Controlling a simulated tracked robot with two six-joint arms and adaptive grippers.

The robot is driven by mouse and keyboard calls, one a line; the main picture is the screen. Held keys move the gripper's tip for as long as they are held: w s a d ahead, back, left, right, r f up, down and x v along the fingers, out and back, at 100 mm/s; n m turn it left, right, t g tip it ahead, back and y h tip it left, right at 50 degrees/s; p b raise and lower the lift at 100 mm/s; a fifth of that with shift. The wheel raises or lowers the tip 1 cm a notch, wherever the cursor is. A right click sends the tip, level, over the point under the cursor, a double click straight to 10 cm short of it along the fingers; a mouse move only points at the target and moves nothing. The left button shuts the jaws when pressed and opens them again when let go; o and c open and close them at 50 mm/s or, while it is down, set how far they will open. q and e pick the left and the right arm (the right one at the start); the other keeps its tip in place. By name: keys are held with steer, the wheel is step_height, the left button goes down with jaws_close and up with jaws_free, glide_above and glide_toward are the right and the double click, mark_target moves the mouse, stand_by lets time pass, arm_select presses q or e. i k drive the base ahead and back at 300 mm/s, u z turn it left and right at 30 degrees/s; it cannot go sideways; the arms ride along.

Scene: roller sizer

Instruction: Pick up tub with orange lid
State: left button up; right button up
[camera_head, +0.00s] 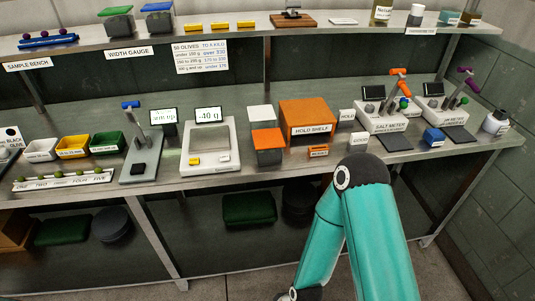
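The tub with the orange lid (270,156) stands upright on the middle of the workbench. Its body is dark grey and its flat orange lid faces up. It is just left of the orange hold shelf box (309,124), and in front of a similar tub with a white lid (261,114). A teal arm of mine rises from the bottom right, bending at a dark joint near the bench's front edge. Neither gripper shows in the view, so what they hold cannot be seen.
A scale (209,146) reading about -40 g stands left of the tub. A small orange label block (318,151) sits to its right. Salt meter (383,117) and another meter are further right. Coloured trays are at left. An upper shelf (345,29) runs behind.

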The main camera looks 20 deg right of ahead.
mark_target(269, 145)
steer(key=k, duration=1.1)
steer(key=u, duration=0.4)
steer(key=i, duration=1.9)
steer(key=z, duration=0.65)
